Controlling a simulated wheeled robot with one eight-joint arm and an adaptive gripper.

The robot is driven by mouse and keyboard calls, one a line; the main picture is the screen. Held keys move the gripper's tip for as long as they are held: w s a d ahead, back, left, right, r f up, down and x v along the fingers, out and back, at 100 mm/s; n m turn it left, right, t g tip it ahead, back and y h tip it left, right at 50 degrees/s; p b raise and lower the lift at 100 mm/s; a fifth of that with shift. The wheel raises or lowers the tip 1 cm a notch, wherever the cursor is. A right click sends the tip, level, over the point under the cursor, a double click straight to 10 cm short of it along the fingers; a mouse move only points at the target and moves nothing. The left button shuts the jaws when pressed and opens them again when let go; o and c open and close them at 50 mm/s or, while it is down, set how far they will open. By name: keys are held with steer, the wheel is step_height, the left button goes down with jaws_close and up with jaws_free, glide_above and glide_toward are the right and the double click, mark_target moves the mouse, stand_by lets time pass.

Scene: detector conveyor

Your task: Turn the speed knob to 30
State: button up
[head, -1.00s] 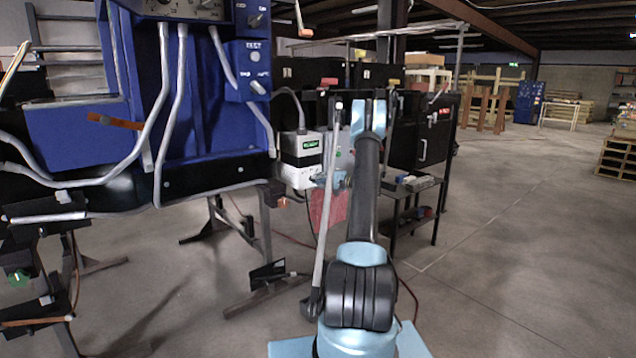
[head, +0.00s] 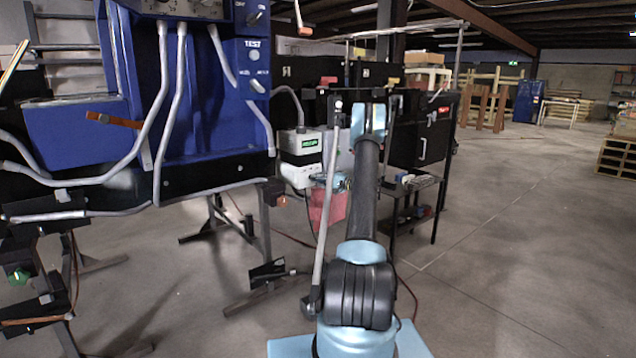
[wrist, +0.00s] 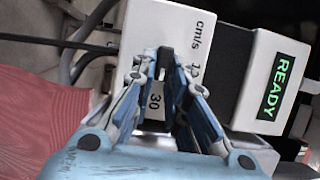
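The controller (head: 303,146) is a white box with a green-lit display, left of my forearm in the head view. In the wrist view its white panel (wrist: 205,28) bears "cm/s", a "30" mark and a partly covered number starting with 1. The dark speed knob (wrist: 165,62) shows between my fingertips, just above the "30" mark. Most of the knob is hidden by the fingers, so its pointer cannot be read. My gripper (wrist: 166,66) has its blue fingers drawn close on both sides of the knob. In the head view my gripper (head: 332,182) is small, at the controller's front.
A display (wrist: 279,87) reading READY stands right of the panel. A red bin (head: 327,208) is below the controller. The blue detector machine (head: 200,110) with grey cables fills the left. A dark cart (head: 412,205) stands behind my arm. Open floor lies to the right.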

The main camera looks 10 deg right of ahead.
steer(key=o, duration=0.4)
steer(key=shift+w+d+f, duration=0.1)
steer(key=shift+d+f, duration=0.05)
steer(key=shift+d, duration=0.05)
steer(key=shift+c, duration=0.2)
steer(key=shift+a, duration=0.1)
steer(key=v, duration=1.2)
